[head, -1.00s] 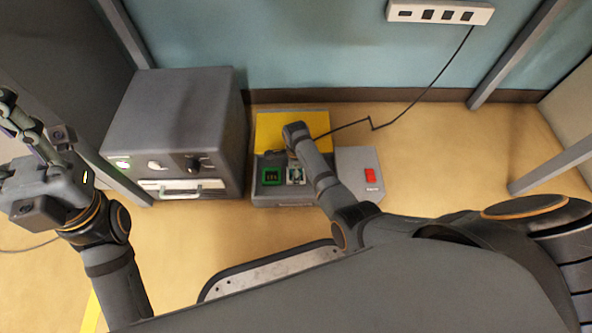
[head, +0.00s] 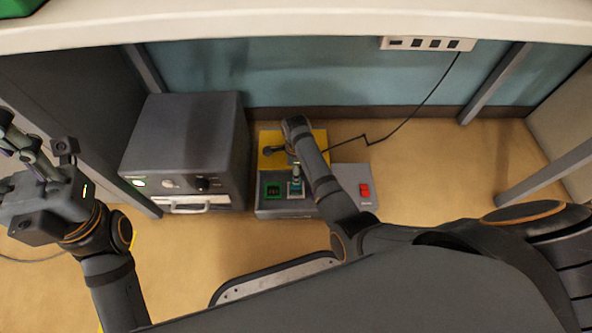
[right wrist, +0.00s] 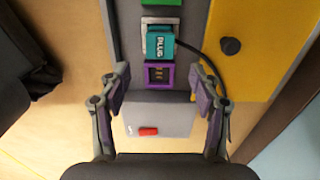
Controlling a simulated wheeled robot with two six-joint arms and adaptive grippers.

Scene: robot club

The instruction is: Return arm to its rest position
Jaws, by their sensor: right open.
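My right arm reaches down over a floor-level socket box (head: 270,208) in the head view, and its wrist hides the gripper there. In the right wrist view my right gripper (right wrist: 158,97) is open and empty, its two fingers apart on either side of a purple-framed socket (right wrist: 158,76) and a grey panel. A teal plug (right wrist: 160,42) sits in the pale-framed socket farther from the gripper, apart from the fingers; it also shows in the head view (head: 296,174). My left gripper (head: 15,135) is raised at the far left, its finger opening unclear.
A grey cabinet (head: 185,145) stands left of the socket box. A yellow panel (head: 272,138) with a dark knob lies behind it. A red switch (head: 365,189) sits on a grey panel at right. A white tabletop edge (head: 250,22) crosses above. Floor at right is clear.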

